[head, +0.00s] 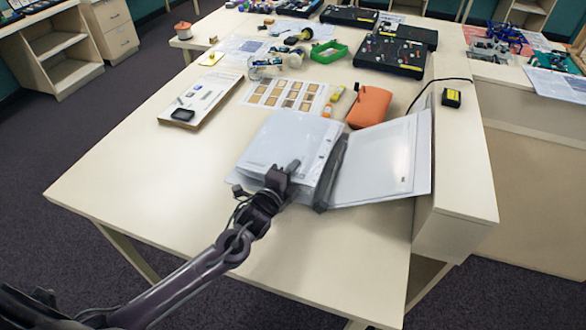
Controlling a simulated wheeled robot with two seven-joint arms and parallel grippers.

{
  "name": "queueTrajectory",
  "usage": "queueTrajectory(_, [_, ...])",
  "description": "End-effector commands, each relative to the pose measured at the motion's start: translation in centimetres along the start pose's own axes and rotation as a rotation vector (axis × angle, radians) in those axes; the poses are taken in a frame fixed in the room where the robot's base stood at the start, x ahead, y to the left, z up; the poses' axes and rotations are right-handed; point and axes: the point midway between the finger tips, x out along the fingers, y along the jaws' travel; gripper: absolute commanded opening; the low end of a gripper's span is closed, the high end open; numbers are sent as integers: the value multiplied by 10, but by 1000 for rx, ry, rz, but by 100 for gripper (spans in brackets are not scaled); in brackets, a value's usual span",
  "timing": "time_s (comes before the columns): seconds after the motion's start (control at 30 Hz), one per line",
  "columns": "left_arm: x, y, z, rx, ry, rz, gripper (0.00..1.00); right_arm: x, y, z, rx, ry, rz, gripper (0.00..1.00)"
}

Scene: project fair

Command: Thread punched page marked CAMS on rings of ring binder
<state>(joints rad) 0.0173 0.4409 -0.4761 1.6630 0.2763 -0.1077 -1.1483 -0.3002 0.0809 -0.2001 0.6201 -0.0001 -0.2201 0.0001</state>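No CAMS mark can be read, so I cannot tell which sheet is the punched page. The rings are too small to make out. My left gripper (288,172) is at the front edge of the white pages, left of the spine. Its fingers are small and dark, and I cannot tell whether they grip a sheet. My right gripper is not in view.
An orange pouch (369,106) stands just behind the binder. A sheet of brown swatches (287,95) and a white board with a dark device (201,97) lie farther back left. A small black-yellow box (451,97) is at the right. The table's front left is clear.

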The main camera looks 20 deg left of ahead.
Motion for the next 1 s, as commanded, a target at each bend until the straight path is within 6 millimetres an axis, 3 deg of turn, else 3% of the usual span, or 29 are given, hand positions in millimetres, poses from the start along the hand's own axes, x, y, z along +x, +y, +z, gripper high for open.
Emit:
queueTrajectory(0.03, [0, 0, 0, 0, 0, -1, 7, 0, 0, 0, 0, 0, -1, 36])
queueTrajectory(0.2, [0, 0, 0, 0, 0, -1, 29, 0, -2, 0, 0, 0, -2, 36])
queueTrajectory(0.53, [-6, 2, 0, 1, 0, 3, 29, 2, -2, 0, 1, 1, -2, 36])
queueTrajectory(1.0, [-73, 1, 0, 1, 0, -1, 29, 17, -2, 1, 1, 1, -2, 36])
